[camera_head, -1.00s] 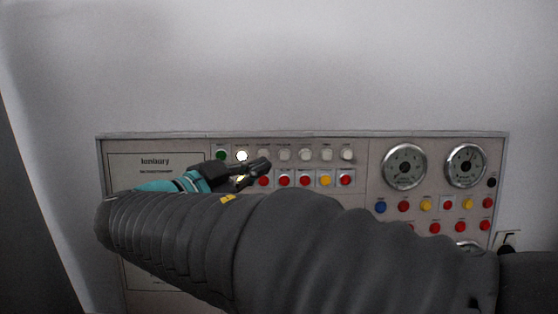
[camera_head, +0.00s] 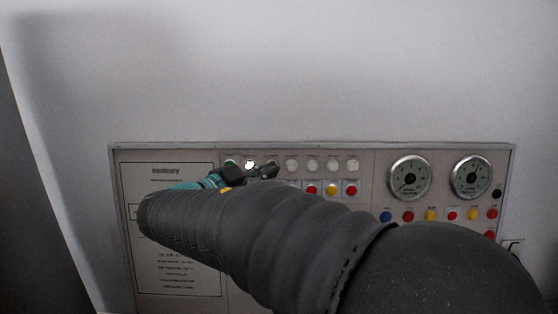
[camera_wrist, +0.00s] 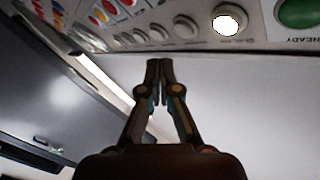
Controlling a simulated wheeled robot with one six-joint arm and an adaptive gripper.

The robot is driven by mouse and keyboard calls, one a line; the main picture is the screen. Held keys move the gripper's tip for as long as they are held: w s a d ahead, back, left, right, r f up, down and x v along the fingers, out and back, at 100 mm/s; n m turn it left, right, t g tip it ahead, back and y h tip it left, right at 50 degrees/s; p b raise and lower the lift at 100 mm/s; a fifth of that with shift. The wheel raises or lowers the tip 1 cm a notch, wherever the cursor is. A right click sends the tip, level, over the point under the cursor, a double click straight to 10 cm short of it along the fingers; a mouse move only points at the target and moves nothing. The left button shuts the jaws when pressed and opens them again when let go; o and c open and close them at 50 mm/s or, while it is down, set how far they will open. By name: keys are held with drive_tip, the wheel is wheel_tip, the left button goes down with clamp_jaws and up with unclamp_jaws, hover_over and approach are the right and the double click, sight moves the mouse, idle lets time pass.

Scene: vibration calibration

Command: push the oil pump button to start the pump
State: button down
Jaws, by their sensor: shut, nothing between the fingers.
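The control panel (camera_head: 300,148) has a row of round lamps with a row of coloured buttons below. One white lamp (camera_head: 249,165) is lit; it also shows in the wrist view (camera_wrist: 227,24), beside a green lamp (camera_wrist: 298,12). I cannot tell which button is the oil pump button; labels are too small, and my arm hides the left part of the button row. My gripper (camera_head: 268,171) is in front of the lamp row, just right of the lit lamp. In the wrist view my gripper (camera_wrist: 160,64) is shut and empty, its tips below the lamps; contact is not visible.
A printed plate (camera_head: 170,255) is at the left. The wall above is clear.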

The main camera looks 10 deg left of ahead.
drive_tip(key=shift+w+a+f+b, duration=0.15)
drive_tip(key=shift+w+f, duration=0.05)
drive_tip(key=shift+w, duration=0.3)
drive_tip(key=shift+w+a+f+b, duration=0.1)
drive_tip(key=shift+w+f+b, duration=0.05)
drive_tip(key=shift+w, duration=0.3)
drive_tip(key=shift+w+f+b, duration=0.15)
drive_tip(key=shift+w+b, duration=0.2)
drive_tip(key=shift+b, duration=0.4)
idle(0.4)
idle(0.3)
drive_tip(key=shift+w+a+b, duration=0.15)
drive_tip(key=shift+w+b, duration=0.15)
drive_tip(key=shift+w, duration=0.15)
idle(0.6)
drive_tip(key=shift+s, duration=0.1)
drive_tip(key=shift+s+d, duration=0.2)
drive_tip(key=shift+s, duration=0.5)
drive_tip(key=shift+s+r, duration=0.1)
drive_tip(key=shift+r, duration=0.1)
